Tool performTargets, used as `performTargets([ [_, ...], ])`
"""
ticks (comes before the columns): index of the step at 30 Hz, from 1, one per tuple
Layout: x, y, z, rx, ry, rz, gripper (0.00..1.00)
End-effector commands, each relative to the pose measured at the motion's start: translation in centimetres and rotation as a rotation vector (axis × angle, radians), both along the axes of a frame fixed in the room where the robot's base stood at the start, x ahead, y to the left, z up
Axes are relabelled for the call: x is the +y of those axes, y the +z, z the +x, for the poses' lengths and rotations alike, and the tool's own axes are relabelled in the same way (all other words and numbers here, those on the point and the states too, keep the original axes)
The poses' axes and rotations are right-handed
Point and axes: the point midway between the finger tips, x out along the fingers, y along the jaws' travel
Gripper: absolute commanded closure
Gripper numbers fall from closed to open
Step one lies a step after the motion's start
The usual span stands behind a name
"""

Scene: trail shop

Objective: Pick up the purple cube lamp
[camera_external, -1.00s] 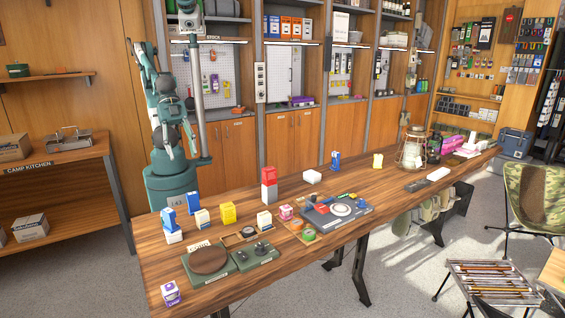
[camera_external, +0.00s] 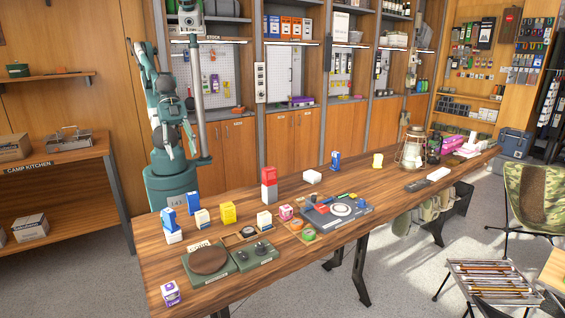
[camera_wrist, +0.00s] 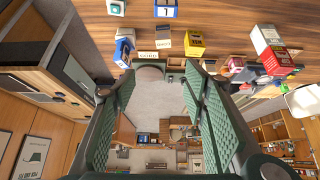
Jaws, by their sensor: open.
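A small purple-and-white cube (camera_external: 170,293), which looks like the purple cube lamp, sits at the near left corner of the wooden table (camera_external: 215,292). I cannot make it out for sure in the wrist view. My gripper (camera_wrist: 160,74) is open, with two green ridged fingers spread apart and nothing between them. It is well away from the cube. In the external view my arm is folded up behind the table's left end, and I cannot pick out the fingers there.
Blue-and-white boxes (camera_external: 168,219), a yellow box (camera_external: 228,212) and a stacked red-and-grey box (camera_external: 269,183) stand behind green trays (camera_external: 222,276). A lantern (camera_external: 411,150) stands farther right. Bare wood surrounds the cube, near the table's edge.

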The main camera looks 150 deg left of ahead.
Motion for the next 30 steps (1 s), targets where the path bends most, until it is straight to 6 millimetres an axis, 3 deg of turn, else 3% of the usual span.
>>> performTargets([
  [20,-0.1,0.2,0.2,0.003,-0.007,0.002,0.57],
  [30,-0.8,1.5,2.7,0.037,-0.081,0.029,0.57],
])
